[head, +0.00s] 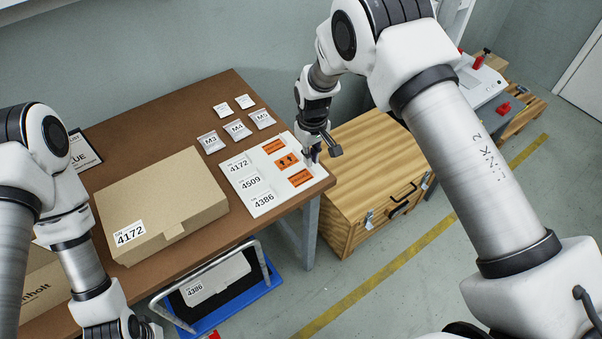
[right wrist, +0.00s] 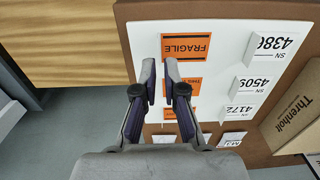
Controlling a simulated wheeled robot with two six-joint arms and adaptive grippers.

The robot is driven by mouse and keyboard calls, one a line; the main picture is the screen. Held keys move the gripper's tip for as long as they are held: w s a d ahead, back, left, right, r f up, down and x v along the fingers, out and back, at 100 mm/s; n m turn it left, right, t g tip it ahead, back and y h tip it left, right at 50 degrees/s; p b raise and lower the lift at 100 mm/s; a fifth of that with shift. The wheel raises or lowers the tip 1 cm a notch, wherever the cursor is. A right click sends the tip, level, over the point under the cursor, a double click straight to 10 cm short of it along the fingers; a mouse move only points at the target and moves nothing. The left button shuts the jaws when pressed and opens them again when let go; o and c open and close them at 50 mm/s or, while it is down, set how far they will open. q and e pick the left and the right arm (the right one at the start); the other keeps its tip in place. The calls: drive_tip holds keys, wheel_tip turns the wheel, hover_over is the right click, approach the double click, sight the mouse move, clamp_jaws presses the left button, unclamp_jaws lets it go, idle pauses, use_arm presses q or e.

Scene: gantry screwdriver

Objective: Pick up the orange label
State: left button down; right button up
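A white sheet (head: 236,166) lies on the brown table. Three orange labels lie on it: a near one (head: 300,178), a middle one with arrows (head: 287,161) and a far one (head: 273,147). In the right wrist view the near orange label (right wrist: 186,46) reads FRAGILE; my fingers partly hide the others. My right gripper (head: 313,155) is over the right edge of the sheet, beside the labels. Its fingertips (right wrist: 159,68) are apart with a narrow empty gap, just beside the FRAGILE label. My left gripper (head: 135,328) is at the bottom left, partly cut off.
White number labels (head: 250,184) share the sheet. A cardboard box (head: 160,195) and several small bags (head: 237,129) are on the table (head: 165,119). A wooden crate (head: 365,150) stands to the right. A blue cart (head: 235,303) stands below the front edge.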

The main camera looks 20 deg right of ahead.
sight(310, 172)
wheel_tip(310, 172, down, 4)
drive_tip(key=shift+d+f+p, duration=0.1)
drive_tip(key=shift+p, duration=0.25)
clamp_jaws()
